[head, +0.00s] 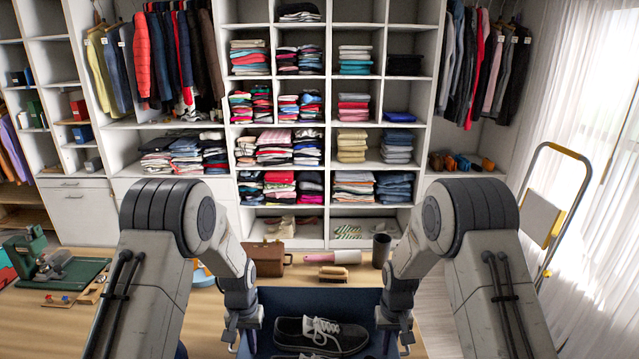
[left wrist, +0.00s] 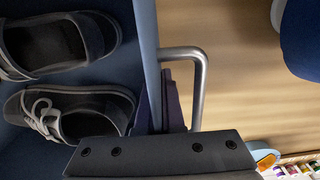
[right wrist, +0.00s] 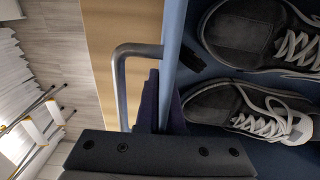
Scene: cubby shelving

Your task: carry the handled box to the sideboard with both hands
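The handled box (head: 330,298) is blue and open-topped, low in front of me in the head view. It holds dark shoes with pale laces (head: 320,334). A grey metal handle loop stands out from each side, at the left (left wrist: 203,85) and the right (right wrist: 119,85). My left gripper (head: 243,325) and my right gripper (head: 396,325) are at opposite sides of the box. In each wrist view, dark fingers close around the side wall inside the handle loop. The lower parts of the fingers are hidden behind the gripper bodies.
The box is at a wooden table (head: 190,320). Beyond it are a brown bag (head: 267,258), a brush (head: 333,273), a roller (head: 345,257) and a dark cup (head: 381,250). A green machine (head: 30,255) stands left. Filled shelving (head: 326,205) is behind; a stepladder (head: 545,222) stands right.

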